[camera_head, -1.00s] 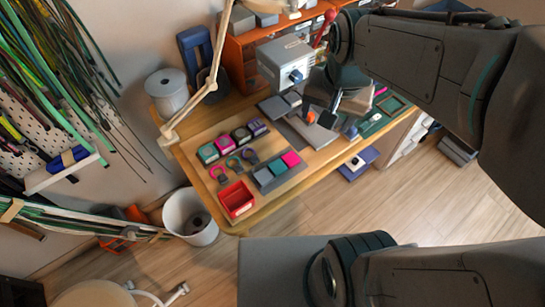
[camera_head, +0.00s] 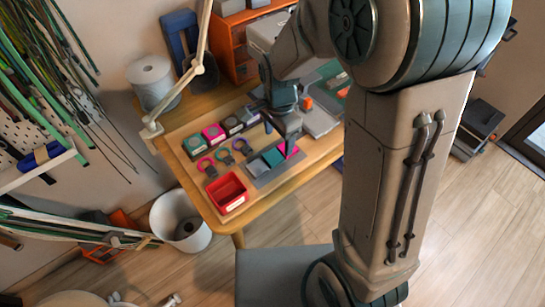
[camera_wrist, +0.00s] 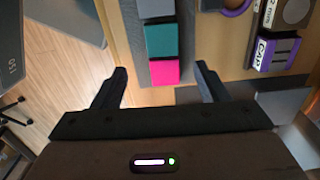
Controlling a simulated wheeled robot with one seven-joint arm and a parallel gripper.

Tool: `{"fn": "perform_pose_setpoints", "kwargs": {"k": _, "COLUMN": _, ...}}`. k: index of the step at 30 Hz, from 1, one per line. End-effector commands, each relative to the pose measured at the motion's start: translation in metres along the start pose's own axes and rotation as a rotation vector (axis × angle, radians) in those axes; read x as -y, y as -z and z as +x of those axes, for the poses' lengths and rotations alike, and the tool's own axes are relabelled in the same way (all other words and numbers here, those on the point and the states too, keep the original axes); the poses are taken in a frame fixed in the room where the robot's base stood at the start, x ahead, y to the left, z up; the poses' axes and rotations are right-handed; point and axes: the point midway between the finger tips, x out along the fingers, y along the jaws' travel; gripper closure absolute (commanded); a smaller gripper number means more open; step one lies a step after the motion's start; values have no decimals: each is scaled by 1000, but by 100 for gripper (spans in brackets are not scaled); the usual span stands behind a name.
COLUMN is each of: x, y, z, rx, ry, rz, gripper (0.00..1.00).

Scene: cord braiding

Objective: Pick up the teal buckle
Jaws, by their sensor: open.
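The teal buckle (camera_head: 225,156) looks like a small open loop on a dark base. It lies on the wooden table in the head view, between a red-pink loop (camera_head: 207,165) and a purple loop (camera_head: 242,147). My gripper (camera_head: 289,143) is to the right of it, above the grey strip with colored squares. In the wrist view my gripper (camera_wrist: 160,72) is open and empty, its fingers either side of the pink square (camera_wrist: 164,71). A teal square (camera_wrist: 161,41) lies beyond that. The wrist view shows part of the purple loop (camera_wrist: 237,5); the teal loop is outside it.
A red bin (camera_head: 227,191) stands near the table's front corner. Several small boxes line the board behind the loops, including a purple one (camera_wrist: 279,53) in the wrist view. A lamp arm (camera_head: 201,35) rises at the left. A white bin (camera_head: 179,222) stands on the floor.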

Motion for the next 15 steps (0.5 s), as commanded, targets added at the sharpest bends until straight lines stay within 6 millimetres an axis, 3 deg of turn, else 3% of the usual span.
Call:
{"fn": "perform_pose_setpoints", "kwargs": {"k": 8, "x": 0, "y": 0, "z": 23, "rx": 1, "ry": -2, "rz": 0, "gripper": 33}}
{"fn": "perform_pose_setpoints", "kwargs": {"k": 15, "x": 4, "y": 0, "z": 55, "rx": 2, "ry": -3, "rz": 0, "gripper": 33}}
